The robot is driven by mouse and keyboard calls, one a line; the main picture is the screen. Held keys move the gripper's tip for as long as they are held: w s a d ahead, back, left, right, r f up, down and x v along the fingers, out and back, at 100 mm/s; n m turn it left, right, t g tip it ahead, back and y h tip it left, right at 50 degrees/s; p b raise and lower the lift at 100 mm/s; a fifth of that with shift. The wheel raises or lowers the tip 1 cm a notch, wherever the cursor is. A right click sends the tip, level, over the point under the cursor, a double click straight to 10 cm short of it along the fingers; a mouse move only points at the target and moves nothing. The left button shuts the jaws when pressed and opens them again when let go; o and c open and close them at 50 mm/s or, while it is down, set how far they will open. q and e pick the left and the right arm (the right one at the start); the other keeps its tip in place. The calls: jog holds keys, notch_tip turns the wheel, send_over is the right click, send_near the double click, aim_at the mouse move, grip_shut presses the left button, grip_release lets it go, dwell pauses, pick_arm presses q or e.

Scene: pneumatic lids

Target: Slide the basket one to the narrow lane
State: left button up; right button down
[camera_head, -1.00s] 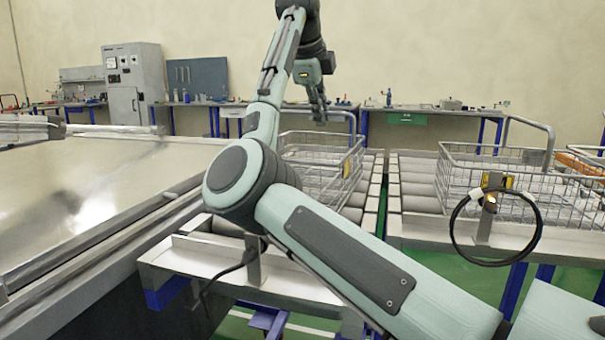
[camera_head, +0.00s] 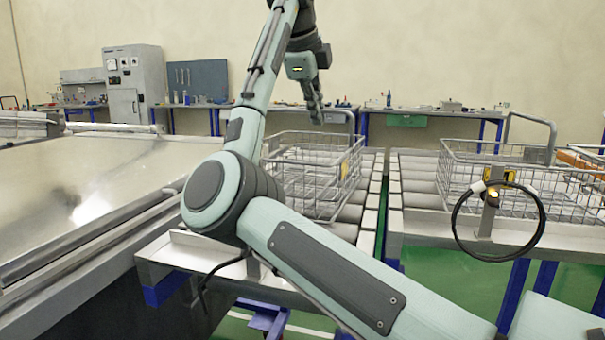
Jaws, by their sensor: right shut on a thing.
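A grey wire basket (camera_head: 312,176) stands on the rollers of the left conveyor, with a yellow tag on its right side. My right gripper (camera_head: 316,119) is at the raised handle bar at the basket's far end, and its fingers are shut on that handle. My right arm crosses in front and hides the basket's left part. Right of the basket, a narrow strip of rollers (camera_head: 369,205) runs along the conveyor's edge. I cannot tell which lane is the narrow one. My left gripper is out of view.
A second wire basket (camera_head: 535,186) stands on the right conveyor (camera_head: 418,183), beyond a narrow green gap. A black hose loop (camera_head: 456,236) hangs from a post at that conveyor's front. A large shiny metal surface (camera_head: 90,190) lies left. Workbenches line the back wall.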

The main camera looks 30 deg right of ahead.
jog(key=shift+s+a+r+b, duration=0.1)
jog(key=shift+s+a+b, duration=0.4)
jog(key=shift+s+a, duration=0.95)
jog(key=shift+w+a, duration=0.1)
jog(key=s+a+b, duration=0.5)
jog(key=a+b, duration=0.1)
jog(key=b, duration=0.6)
jog(key=shift+f, duration=0.2)
dwell(0.7)
jog(key=shift+f, duration=0.1)
dwell(0.3)
jog(key=c, duration=1.8)
grip_release()
jog(key=shift+s+d, duration=0.1)
jog(key=shift+o, duration=0.9)
